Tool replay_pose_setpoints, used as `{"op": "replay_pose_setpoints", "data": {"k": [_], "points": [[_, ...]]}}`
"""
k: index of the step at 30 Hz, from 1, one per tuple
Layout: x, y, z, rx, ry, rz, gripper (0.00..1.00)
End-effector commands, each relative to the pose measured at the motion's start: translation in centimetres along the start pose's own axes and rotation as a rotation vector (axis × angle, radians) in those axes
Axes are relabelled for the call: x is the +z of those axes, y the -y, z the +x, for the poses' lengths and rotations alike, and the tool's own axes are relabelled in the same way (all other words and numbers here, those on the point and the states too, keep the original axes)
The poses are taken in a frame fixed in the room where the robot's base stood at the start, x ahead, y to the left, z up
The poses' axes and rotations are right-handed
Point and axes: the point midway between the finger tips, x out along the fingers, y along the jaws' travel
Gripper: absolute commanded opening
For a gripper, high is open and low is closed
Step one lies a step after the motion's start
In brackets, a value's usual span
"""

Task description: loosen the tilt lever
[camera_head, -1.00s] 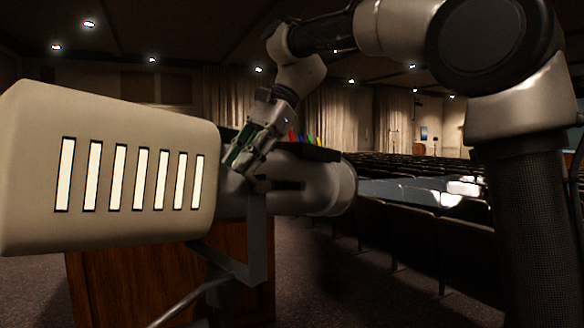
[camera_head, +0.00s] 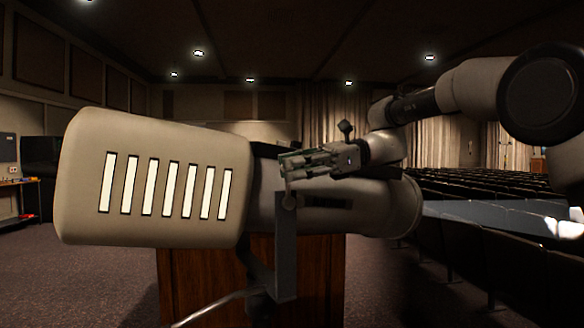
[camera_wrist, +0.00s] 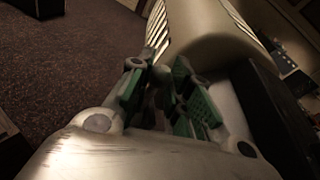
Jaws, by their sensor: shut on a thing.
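A large beige stage lamp (camera_head: 150,180) with a row of pale vertical slots fills the left and middle of the head view. A grey bracket (camera_head: 286,245) runs up its side to a small rounded pivot (camera_head: 289,201). My gripper (camera_head: 288,164) lies nearly level beside the lamp, just above this pivot. The tilt lever is mostly hidden by the fingers, and my gripper is shut on it. In the wrist view, the green-padded fingers of my gripper (camera_wrist: 160,92) close around a small dark grey part, with the lamp's slotted housing (camera_wrist: 205,38) just beyond.
A wooden stand (camera_head: 320,270) is behind and below the lamp. Rows of dark seats (camera_head: 475,190) fill the right. A table with small items (camera_head: 18,182) stands at the far left. Carpet (camera_head: 90,275) lies open at the lower left.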

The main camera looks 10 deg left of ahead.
Motion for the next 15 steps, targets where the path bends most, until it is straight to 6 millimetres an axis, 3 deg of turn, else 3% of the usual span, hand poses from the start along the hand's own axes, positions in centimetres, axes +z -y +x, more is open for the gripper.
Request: {"op": "replay_pose_setpoints", "data": {"k": [15], "points": [[-0.28,0.07,-0.54,-0.011,0.065,0.016,0.00]]}}
